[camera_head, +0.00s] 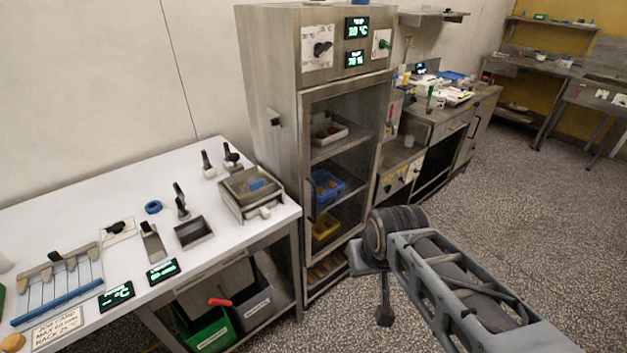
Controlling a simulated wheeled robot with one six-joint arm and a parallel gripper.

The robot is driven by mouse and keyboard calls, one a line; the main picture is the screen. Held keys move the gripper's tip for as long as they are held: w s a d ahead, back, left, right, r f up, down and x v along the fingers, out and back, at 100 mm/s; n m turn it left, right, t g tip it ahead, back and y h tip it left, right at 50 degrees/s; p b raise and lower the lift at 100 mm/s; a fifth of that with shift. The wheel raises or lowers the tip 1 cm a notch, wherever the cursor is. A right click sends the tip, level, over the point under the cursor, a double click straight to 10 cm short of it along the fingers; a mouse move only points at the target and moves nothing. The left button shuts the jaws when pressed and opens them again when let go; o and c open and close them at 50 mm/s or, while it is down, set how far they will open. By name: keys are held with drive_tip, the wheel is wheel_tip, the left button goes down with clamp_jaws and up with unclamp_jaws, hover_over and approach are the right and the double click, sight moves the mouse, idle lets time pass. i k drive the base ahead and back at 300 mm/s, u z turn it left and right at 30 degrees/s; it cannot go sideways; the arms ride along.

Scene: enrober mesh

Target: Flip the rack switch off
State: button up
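No control is legibly marked as the rack switch. A black switch (275,118) sits on the left side wall of the tall steel cabinet (270,60). A black rotary knob (322,48) and a green knob (384,44) are on white plates on its front. A white plate with a black lever (119,228) lies on the white table. A paper card (57,329) at the front left seems to mention a rack. My arm reaches in from the lower right. My gripper (384,316) seems to hang below its wrist, over the floor, apart from everything; its fingers are too small to read.
The white table (75,205) carries a wire frame (60,283), small displays (164,271), a steel tray (194,232) and a box-like unit (250,190). A green bin (207,330) stands below. The speckled floor (480,220) is open on the right.

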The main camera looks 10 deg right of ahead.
sight(383, 44)
drive_tip(key=k, duration=1.35)
drive_tip(key=z, duration=0.25)
drive_tip(key=i, duration=0.35)
drive_tip(key=z, duration=0.85)
drive_tip(key=i, duration=1.85)
drive_tip(key=u, duration=1.05)
drive_tip(key=i, duration=0.7)
drive_tip(key=u, duration=0.85)
